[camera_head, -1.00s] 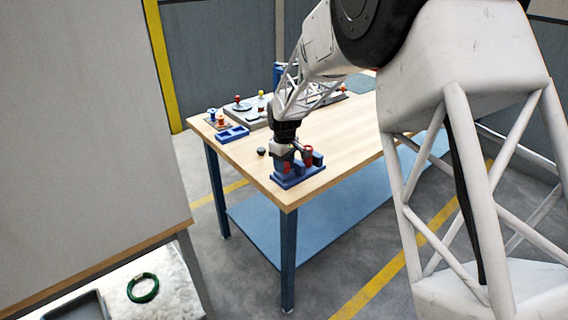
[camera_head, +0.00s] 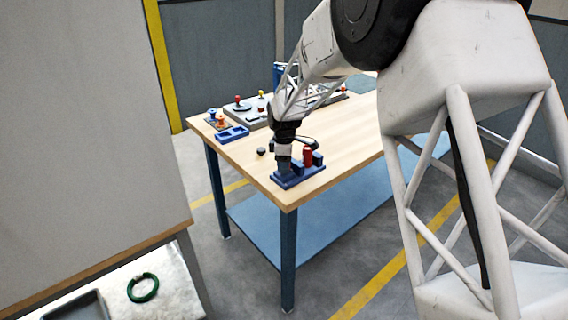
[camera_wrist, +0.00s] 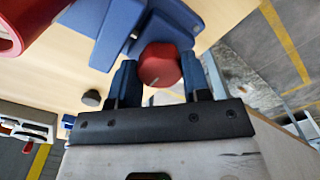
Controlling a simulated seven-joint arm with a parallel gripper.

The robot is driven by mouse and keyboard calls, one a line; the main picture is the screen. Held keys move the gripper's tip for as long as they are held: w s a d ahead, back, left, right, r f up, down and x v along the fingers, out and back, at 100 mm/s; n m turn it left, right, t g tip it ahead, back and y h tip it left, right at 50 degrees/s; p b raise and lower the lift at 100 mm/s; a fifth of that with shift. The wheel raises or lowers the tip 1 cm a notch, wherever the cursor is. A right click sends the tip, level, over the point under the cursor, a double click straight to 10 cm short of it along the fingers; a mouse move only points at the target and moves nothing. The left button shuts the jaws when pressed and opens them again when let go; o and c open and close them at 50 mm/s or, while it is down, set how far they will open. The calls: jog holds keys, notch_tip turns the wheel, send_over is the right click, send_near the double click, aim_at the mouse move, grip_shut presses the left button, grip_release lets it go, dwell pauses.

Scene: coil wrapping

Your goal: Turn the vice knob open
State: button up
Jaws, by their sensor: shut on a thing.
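The blue vice (camera_head: 312,176) stands at the near corner of the wooden table. In the wrist view, its blue body (camera_wrist: 120,22) shows above the fingers. A red knob (camera_wrist: 158,64) sits on the vice, between the two fingers of my gripper (camera_wrist: 163,82). The gripper is shut on this knob. In the head view, my gripper (camera_head: 284,163) points down over the left part of the vice and hides the knob. A red cylinder (camera_head: 308,155) stands upright at the right of the vice, and part of a red round thing (camera_wrist: 12,30) shows at the wrist view's top left.
A small dark round piece (camera_head: 261,151) lies left of the vice. A blue tray (camera_head: 233,134), orange and blue pieces (camera_head: 220,119) and a grey fixture (camera_head: 250,115) stand farther back. A green coil (camera_head: 142,288) lies on another surface. The table's right side is bare.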

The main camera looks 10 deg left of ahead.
jog(key=o, duration=0.9)
jog(key=shift+r, duration=0.15)
jog(key=shift+r, duration=3.9)
